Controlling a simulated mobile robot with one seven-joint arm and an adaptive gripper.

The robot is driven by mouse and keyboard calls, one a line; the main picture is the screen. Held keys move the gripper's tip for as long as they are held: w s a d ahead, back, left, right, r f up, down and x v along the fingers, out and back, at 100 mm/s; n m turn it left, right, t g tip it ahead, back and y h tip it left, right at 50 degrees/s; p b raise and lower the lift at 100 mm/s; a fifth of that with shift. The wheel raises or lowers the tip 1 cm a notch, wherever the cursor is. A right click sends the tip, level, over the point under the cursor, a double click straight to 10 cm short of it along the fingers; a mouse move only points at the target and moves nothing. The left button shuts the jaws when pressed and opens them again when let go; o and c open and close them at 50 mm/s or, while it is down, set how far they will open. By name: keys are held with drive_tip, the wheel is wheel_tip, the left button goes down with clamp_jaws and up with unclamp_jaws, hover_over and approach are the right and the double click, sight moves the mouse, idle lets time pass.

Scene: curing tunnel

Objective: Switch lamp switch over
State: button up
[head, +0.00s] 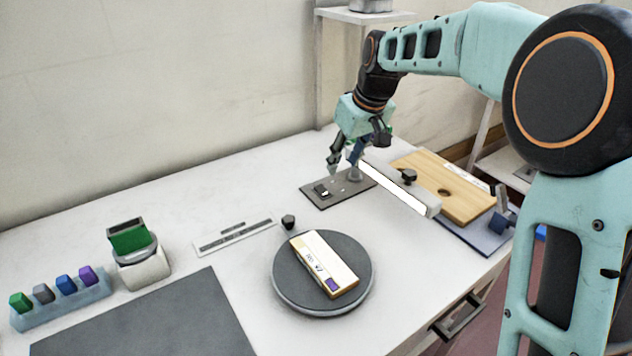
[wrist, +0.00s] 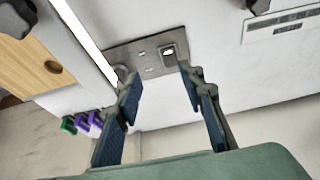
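The lamp (head: 400,190) is a long grey bar with a bright white glowing strip, on a short post at the right end of a dark plate (head: 312,197). The lamp switch (head: 321,190) is a small dark rocker with a light mark, near the plate's left end. In the wrist view, the switch (wrist: 168,52) shows beyond the fingertips, toward the right finger. My gripper (head: 345,162) is above the plate, by the lamp post. In the wrist view, my gripper (wrist: 162,82) is open, with nothing between its blue-padded fingers. Which way the rocker is tipped is unclear.
A round dark turntable (head: 285,285) bears a labelled block (head: 322,262). A dark knob (head: 288,221) stands behind it. A wooden board (head: 440,180) lies right of the lamp. A green-topped stamp (head: 140,260) and a rack (head: 65,305) of coloured blocks are at left.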

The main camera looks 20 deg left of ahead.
sight(323, 190)
drive_tip(key=x, duration=0.3)
drive_tip(key=a+x, duration=0.1)
drive_tip(key=x, duration=0.3)
drive_tip(key=a+b+x, duration=0.1)
drive_tip(key=x, duration=0.3)
drive_tip(key=shift+c, duration=0.2)
